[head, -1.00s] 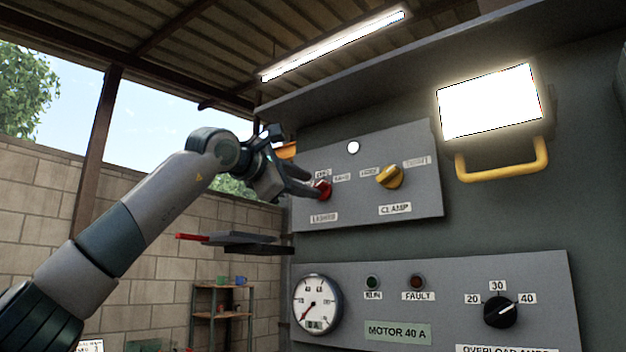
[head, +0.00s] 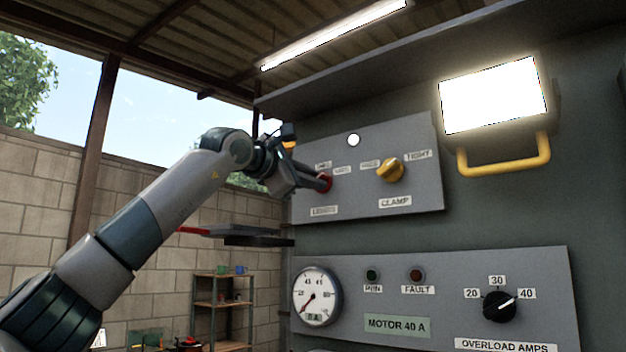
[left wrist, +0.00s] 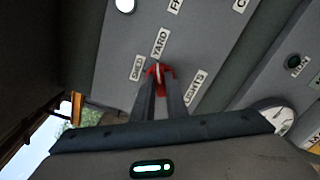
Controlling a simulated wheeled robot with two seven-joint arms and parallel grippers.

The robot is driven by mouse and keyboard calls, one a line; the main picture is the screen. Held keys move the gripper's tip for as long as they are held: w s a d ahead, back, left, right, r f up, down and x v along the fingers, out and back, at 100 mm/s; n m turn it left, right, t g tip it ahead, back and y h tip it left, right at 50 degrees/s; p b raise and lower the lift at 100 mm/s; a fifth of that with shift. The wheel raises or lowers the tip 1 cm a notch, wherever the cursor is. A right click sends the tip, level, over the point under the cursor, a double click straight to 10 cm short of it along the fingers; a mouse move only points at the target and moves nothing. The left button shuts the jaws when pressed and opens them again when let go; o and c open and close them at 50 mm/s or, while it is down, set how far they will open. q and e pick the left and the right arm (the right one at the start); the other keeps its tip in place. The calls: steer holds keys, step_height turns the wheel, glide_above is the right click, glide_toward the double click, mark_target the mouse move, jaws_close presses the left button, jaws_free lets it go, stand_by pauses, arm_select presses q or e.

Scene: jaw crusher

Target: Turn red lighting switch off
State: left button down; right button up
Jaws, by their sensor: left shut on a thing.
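The red lighting switch (head: 328,183) is a small red knob on the upper grey panel (head: 420,190), above the "LIGHTS" label. My left gripper (head: 322,182) comes from the left and its fingertips are at the knob. In the left wrist view the two fingers (left wrist: 160,90) are shut around the red knob (left wrist: 158,72), one on each side, beside the "SHED" and "YARD" labels. The fingers hide part of the knob, so its exact setting is hard to read. My right gripper is not in view.
A yellow clamp knob (head: 390,169) is right of the red one. A bright floodlight (head: 494,95) with a yellow handle (head: 505,168) is at upper right, and a tube light (head: 335,35) glows above. A lower panel holds a gauge (head: 317,297) and a black dial (head: 499,306).

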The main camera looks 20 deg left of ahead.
arm_select(q)
steer(key=shift+f+n, duration=0.1)
steer(key=shift+n, duration=0.4)
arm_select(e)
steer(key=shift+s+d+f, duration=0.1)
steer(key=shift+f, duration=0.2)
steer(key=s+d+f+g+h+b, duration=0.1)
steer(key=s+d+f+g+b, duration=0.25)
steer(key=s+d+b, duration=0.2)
arm_select(q)
steer(key=shift+a+n+b, duration=0.15)
steer(key=shift+n+b, duration=1.1)
steer(key=shift+n, duration=10.35)
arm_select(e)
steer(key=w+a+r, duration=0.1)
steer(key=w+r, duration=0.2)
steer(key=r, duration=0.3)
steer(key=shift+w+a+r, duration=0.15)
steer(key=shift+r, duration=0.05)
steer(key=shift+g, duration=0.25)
arm_select(q)
steer(key=c, duration=1.8)
jaws_free()
steer(key=shift+o, duration=0.2)
